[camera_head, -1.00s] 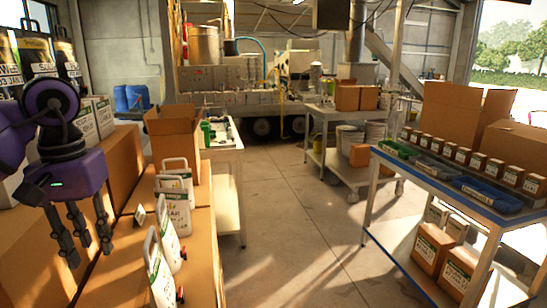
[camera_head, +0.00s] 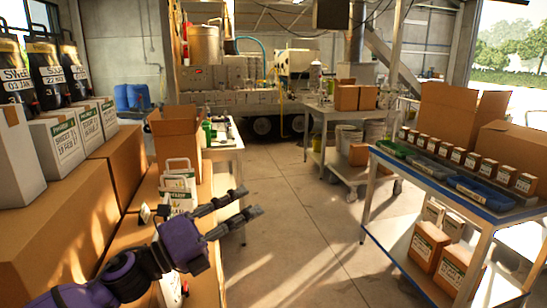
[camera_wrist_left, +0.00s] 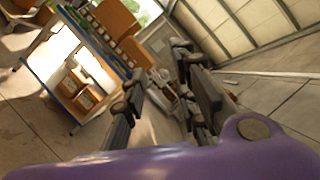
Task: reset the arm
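My left arm (camera_head: 120,275) is purple and comes in from the bottom left of the head view. Its left gripper (camera_head: 250,202) has dark fingers that point right and slightly up, over the edge of the box-covered bench. The fingers stand apart with nothing between them. In the left wrist view the gripper (camera_wrist_left: 162,68) also shows a gap between its fingers. My right gripper is in neither view.
White jugs (camera_head: 178,190) stand on the cardboard boxes, partly hidden behind my left arm. An open carton (camera_head: 177,135) stands behind them. A blue-edged shelf table (camera_head: 460,190) with trays and small boxes is at right. The floor between is clear.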

